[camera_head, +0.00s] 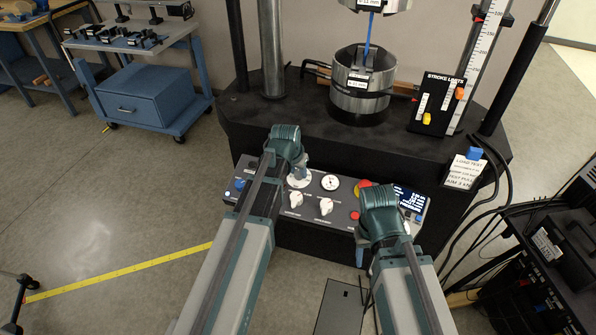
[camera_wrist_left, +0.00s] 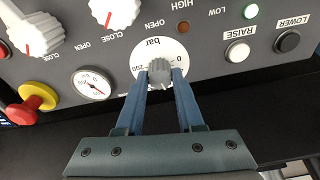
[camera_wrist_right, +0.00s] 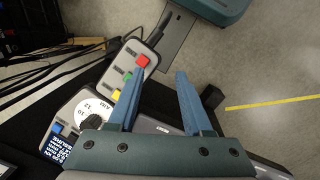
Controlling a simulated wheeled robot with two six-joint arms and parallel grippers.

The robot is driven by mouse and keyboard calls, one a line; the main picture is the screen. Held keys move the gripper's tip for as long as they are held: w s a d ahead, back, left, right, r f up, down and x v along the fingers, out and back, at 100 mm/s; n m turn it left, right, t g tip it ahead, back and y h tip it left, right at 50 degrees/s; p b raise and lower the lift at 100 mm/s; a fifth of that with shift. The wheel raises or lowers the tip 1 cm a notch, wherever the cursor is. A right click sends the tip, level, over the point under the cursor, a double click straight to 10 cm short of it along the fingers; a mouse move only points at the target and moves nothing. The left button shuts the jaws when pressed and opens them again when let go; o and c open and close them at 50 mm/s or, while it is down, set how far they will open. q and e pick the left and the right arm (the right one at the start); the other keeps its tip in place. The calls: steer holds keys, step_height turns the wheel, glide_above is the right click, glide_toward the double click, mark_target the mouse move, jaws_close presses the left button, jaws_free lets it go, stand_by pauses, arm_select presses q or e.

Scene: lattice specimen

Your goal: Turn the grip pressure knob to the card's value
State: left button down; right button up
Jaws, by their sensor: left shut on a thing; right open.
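The grip pressure knob (camera_wrist_left: 160,72) is a grey ribbed knob on a white dial (camera_wrist_left: 143,49) marked "bar", with 0 and 200 readable. My left gripper (camera_wrist_left: 164,76) is shut on this knob, one blue finger on each side. In the head view my left gripper (camera_head: 301,168) is over the panel's left part and its wrist partly hides the knob. The white card (camera_head: 464,171) headed "LOAD TEST" stands at the right behind the panel; its smaller print is hard to read. My right gripper (camera_wrist_right: 158,76) is open and empty near a button pendant (camera_wrist_right: 137,66).
The control panel (camera_head: 260,194) also holds white valve knobs (camera_head: 326,206), a round gauge (camera_head: 330,183), a red emergency button (camera_wrist_left: 37,100) and a display (camera_head: 408,198). The test machine base (camera_head: 270,120) stands behind. Cables hang at the right.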

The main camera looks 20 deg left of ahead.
arm_select(q)
steer(key=m, duration=0.6)
steer(key=shift+h, duration=0.4)
steer(key=shift+m, duration=0.3)
steer(key=c, duration=0.5)
jaws_free()
steer(key=p+v, duration=1.3)
steer(key=shift+a+r, duration=0.15)
steer(key=shift+r, duration=0.3)
steer(key=shift+w, duration=0.1)
